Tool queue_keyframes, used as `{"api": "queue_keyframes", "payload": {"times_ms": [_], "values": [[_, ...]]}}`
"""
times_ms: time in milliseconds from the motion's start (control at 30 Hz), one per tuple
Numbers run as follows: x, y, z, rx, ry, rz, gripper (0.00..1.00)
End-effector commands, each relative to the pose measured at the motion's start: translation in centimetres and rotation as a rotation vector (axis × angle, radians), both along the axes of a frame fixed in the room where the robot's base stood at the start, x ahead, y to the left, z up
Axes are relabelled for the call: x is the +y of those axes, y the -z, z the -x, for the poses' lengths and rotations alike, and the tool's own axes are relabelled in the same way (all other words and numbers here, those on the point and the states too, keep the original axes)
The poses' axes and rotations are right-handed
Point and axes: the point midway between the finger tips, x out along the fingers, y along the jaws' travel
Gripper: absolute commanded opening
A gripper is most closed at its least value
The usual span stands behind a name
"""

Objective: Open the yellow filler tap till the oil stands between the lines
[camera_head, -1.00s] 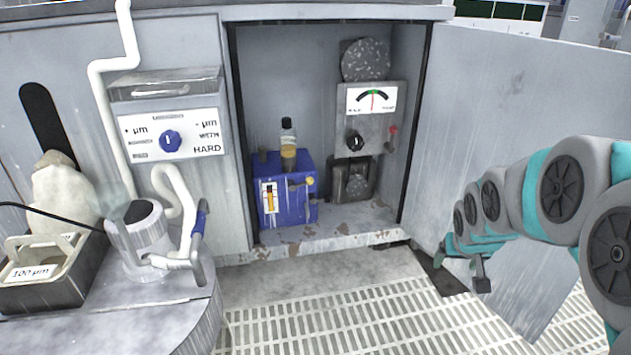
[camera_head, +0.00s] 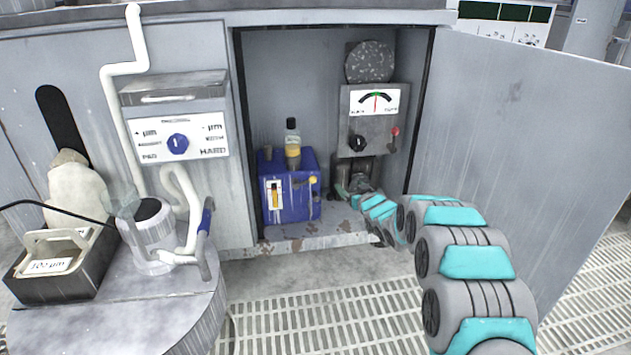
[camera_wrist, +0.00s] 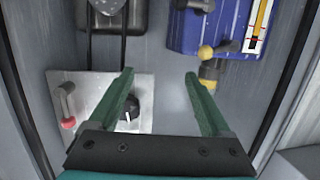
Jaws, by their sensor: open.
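The blue oil tank (camera_head: 296,207) stands on the cabinet floor; it also shows inverted at the top right of the wrist view (camera_wrist: 215,35). Its yellow tap knob (camera_head: 312,181) is on the front right and also shows in the wrist view (camera_wrist: 207,52). The sight gauge (camera_head: 275,196) holds a yellow-orange column; fine red marks show in the wrist view (camera_wrist: 259,25). I cannot read the level surely. My gripper (camera_wrist: 159,74) is open and empty, inside the cabinet. Its right finger in the wrist view appears close beside the knob, with no clear contact.
A bottle (camera_head: 292,145) with a dark cap stands on the tank. A grey panel (camera_head: 385,127) with a dial, black knob and red-tipped lever (camera_head: 394,133) is to the right. The open cabinet door (camera_head: 530,130) flanks my arm. A round table (camera_head: 150,310) stands at left.

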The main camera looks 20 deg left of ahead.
Motion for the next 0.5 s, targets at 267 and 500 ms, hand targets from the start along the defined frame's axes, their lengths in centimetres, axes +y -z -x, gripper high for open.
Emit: {"api": "queue_keyframes", "payload": {"times_ms": [267, 500], "values": [[7.3, 2.6, 1.7, -0.101, -0.167, -0.136, 0.82], [9.0, 3.0, 2.3, -0.124, -0.207, -0.170, 0.82]]}}
